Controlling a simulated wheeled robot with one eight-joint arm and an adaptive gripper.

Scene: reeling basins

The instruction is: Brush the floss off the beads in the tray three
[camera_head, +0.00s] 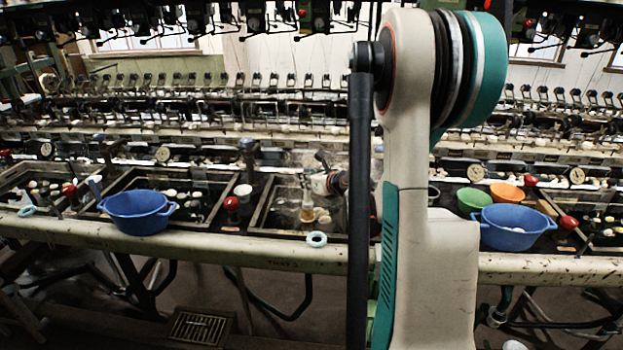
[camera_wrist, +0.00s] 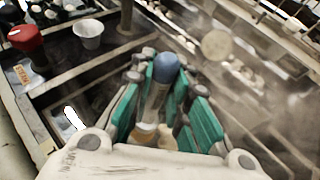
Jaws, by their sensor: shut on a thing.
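My gripper (camera_wrist: 165,105) is shut on a brush (camera_wrist: 157,92) with a blue end and a pale shaft, seen between the teal fingers in the wrist view. In the head view my gripper (camera_head: 327,181) is over the middle basin, the tray (camera_head: 262,212) above a faint label on the bench front. The brush (camera_head: 307,206) hangs down into this tray, its lower end among pale, tan beads (camera_head: 322,215). I cannot tell whether it touches them. Floss cannot be made out. My arm hides the tray's right part.
A blue tub (camera_head: 138,211) stands on the left, another blue tub (camera_head: 511,227) on the right by green (camera_head: 473,201) and orange bowls (camera_head: 506,192). A red knob (camera_head: 232,204) and white cup (camera_head: 243,192) stand left of the tray. A pale ring (camera_head: 317,239) lies on the front ledge.

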